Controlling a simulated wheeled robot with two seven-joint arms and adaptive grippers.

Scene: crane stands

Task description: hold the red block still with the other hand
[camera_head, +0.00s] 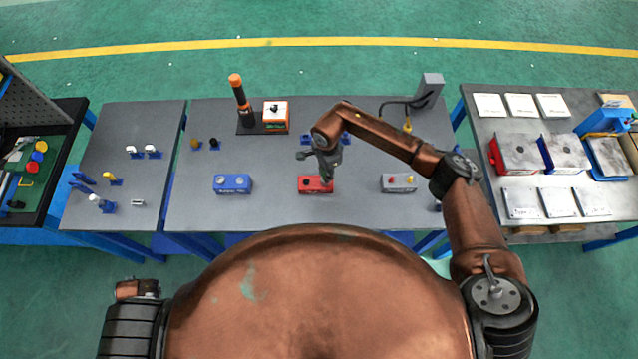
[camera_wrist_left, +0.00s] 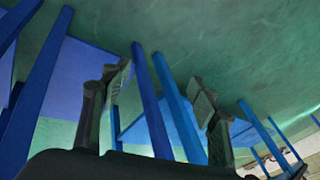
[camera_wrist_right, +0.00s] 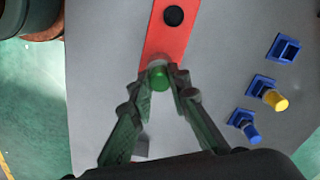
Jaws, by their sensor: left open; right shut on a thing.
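The red block (camera_head: 308,185) lies near the front of the middle table, and it also shows in the right wrist view (camera_wrist_right: 168,40). It carries a black round part (camera_wrist_right: 174,15) and a green knob (camera_wrist_right: 158,76). My right gripper (camera_head: 326,178) reaches down onto the block, and its fingertips are shut on the green knob. My left gripper (camera_wrist_left: 160,85) is open and empty in the left wrist view, facing blue table legs and green floor. The left gripper does not show in the head view.
An orange-topped pole (camera_head: 237,88) and an orange-white box (camera_head: 275,112) stand behind. Bare table lies between the boxes.

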